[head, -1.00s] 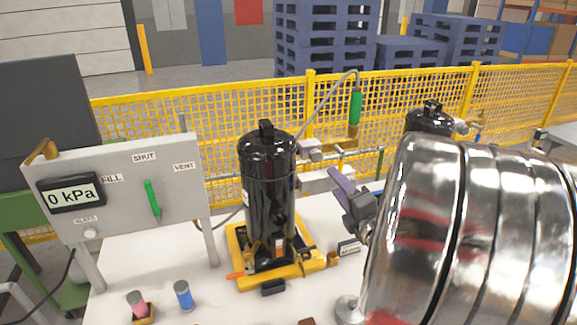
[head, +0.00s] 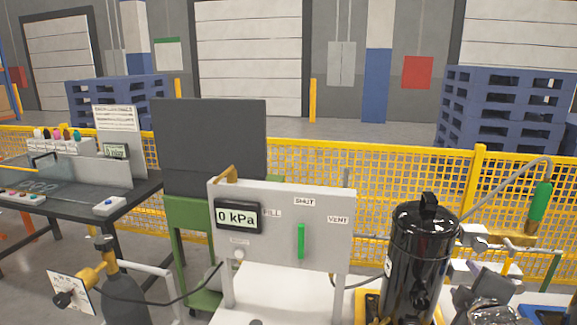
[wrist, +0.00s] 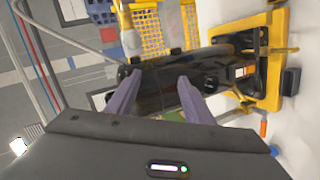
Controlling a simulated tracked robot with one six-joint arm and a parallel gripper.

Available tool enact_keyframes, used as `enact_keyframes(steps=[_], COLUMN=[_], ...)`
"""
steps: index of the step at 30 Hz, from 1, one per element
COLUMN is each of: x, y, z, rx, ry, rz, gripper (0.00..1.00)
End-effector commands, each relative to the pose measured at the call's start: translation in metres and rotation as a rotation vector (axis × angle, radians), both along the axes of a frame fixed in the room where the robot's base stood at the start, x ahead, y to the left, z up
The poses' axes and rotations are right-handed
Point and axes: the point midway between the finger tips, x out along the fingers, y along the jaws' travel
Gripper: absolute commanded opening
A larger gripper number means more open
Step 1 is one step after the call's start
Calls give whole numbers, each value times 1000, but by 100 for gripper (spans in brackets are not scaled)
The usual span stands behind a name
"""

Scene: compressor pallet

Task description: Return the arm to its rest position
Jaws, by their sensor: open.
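My gripper (wrist: 155,95) is open in the wrist view, its two purple fingers spread apart with nothing held between them. The black compressor cylinder (wrist: 155,82) lies across the view beyond the fingertips; I cannot tell the exact gap. Its yellow base (wrist: 276,55) is at the right. In the head view the compressor (head: 420,255) stands upright at the lower right. Grey and shiny parts of my arm show low at its right, cut off by the bottom edge.
The grey panel (head: 270,270) reads 0 kPa, with its green lever (head: 301,241) upright under SHUT. A green-handled hose (head: 541,202) hangs at the right. Yellow mesh fence (head: 400,175) runs behind. A dark workbench (head: 70,208) and a gas bottle (head: 124,295) stand at the left.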

Motion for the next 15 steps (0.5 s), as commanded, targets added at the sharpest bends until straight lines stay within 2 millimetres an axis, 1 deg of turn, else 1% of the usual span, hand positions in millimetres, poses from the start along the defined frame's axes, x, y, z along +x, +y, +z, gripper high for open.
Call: enact_keyframes(steps=[1, 8, 11, 15], x=[0, -14, -24, -43], y=[12, 63, 88, 127], z=[2, -3, -7, -13], rx=[49, 321, 441, 606], ry=[2, 36, 58, 103], rz=[-14, -122, -169, -233], gripper=[48, 48, 48, 48])
